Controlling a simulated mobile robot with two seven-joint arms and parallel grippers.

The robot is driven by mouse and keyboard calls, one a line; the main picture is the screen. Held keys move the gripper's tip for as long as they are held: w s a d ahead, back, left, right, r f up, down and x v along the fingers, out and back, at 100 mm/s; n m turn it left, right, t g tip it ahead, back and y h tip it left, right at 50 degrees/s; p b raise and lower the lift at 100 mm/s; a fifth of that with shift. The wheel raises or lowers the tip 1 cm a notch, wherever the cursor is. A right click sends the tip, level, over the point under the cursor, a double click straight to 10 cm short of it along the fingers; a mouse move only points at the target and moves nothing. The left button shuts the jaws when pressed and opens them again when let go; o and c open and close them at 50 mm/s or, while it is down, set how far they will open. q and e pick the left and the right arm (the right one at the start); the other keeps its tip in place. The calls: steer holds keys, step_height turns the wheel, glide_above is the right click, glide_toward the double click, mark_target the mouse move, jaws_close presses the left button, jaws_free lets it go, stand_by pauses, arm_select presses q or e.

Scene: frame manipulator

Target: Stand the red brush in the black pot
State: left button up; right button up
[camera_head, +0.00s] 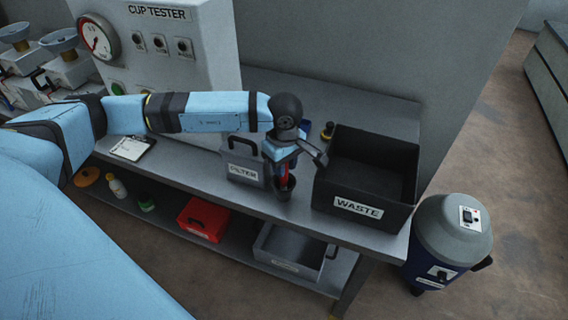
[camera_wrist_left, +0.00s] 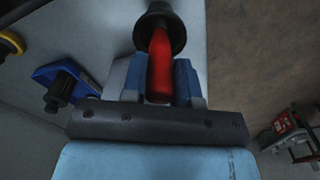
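The red brush (camera_head: 284,173) is upright or nearly so, above the small black pot (camera_head: 285,190) near the bench's front edge. In the left wrist view the red handle (camera_wrist_left: 160,65) lies between both blue fingers, and its far end meets the mouth of the black pot (camera_wrist_left: 160,30). Whether it rests on the pot's bottom is hidden. My left gripper (camera_head: 283,155) points down over the pot and is closed on the handle; its fingers also show in the left wrist view (camera_wrist_left: 161,82). My right gripper is not in view.
A black WASTE bin (camera_head: 358,208) stands close on the right, and a grey FILTER box (camera_head: 243,172) close on the left. The CUP TESTER (camera_head: 160,45) stands behind my arm. A lower shelf holds a red box (camera_head: 203,219) and a grey bin (camera_head: 290,248).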

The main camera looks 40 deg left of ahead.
arm_select(q)
steer(key=o, duration=0.4)
steer(key=shift+c, duration=0.2)
